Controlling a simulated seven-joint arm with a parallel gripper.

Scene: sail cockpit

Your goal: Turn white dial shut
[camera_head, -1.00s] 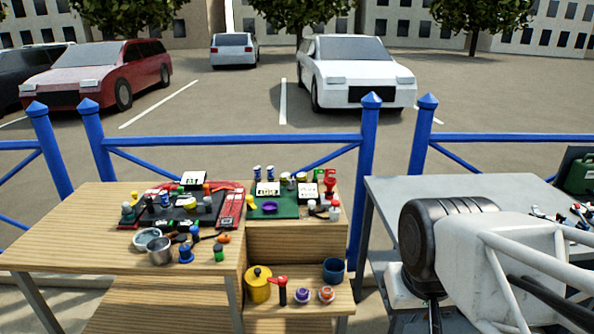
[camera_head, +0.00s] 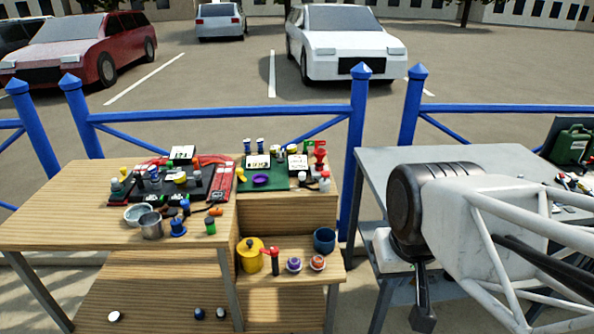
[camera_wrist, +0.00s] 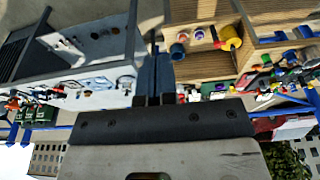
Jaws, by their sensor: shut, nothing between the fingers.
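I cannot tell for certain which thing is the white dial. A small white round knob (camera_head: 114,316) shows on the low wooden board at the bottom left of the head view. Other small white-topped parts stand on the wooden table's upper surface, too small to make out. My gripper (camera_head: 423,318) hangs low in front of the grey table in the head view, well to the right of the wooden table and touching nothing that I can see. The wrist view shows its two short dark fingers (camera_wrist: 153,100) together and empty.
The wooden table (camera_head: 60,235) holds dark and green boards crowded with small parts. Its lower shelf has a yellow pot (camera_head: 250,256), a red-handled valve (camera_head: 270,260) and a blue cup (camera_head: 324,240). A grey table (camera_head: 385,180) stands right. Blue railing (camera_head: 220,117) runs behind.

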